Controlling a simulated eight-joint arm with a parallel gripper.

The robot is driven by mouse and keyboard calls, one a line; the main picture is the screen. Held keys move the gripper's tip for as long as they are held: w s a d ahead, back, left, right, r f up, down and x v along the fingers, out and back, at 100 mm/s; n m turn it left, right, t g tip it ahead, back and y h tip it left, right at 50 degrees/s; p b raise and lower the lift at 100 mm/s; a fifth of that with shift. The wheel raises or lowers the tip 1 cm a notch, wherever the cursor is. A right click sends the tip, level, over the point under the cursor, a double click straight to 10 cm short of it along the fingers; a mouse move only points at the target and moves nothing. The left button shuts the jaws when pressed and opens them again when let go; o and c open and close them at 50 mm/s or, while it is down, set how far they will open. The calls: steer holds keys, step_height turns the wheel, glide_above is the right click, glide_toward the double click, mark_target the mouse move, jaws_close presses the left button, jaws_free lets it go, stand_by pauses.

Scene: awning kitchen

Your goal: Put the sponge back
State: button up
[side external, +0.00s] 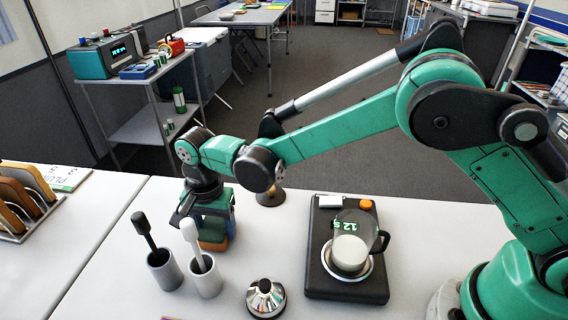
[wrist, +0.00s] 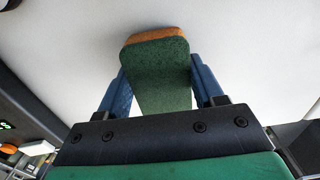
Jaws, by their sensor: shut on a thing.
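My gripper (wrist: 160,92) is shut on a sponge (wrist: 157,72), with a blue finger on each side of it in the wrist view. The sponge has a dark green face and an orange-brown layer at its far end. In the side external view, my gripper (side external: 212,222) points down over the white table behind two cups, and the sponge (side external: 212,243) shows as an orange and green block at its lower end. I cannot tell whether the sponge touches the table.
A rack (side external: 30,205) with several upright brown and yellow pieces stands at the left. Two grey cups with brushes (side external: 164,268) (side external: 205,276) stand close in front of my gripper. A silver dome (side external: 265,298) and a black scale (side external: 346,286) with a glass jug (side external: 352,246) are to the right.

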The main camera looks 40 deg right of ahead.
mark_target(214, 225)
steer(key=shift+f, duration=0.15)
steer(key=o, duration=1.3)
steer(key=shift+o, duration=0.2)
step_height(214, 225, up, 12)
steer(key=s+d+r+n+t, duration=0.2)
steer(key=d, duration=0.4)
steer(key=s+d+r+n+t, duration=0.1)
steer(key=s+d+r+n, duration=0.15)
steer(key=d, duration=0.35)
steer(key=s+d+f+n+t, duration=0.3)
steer(key=s+d+n+t, duration=0.1)
steer(key=s+d, duration=0.3)
steer(key=shift+d, duration=0.6)
steer(key=shift+s+n, duration=0.1)
steer(key=shift+n, duration=0.15)
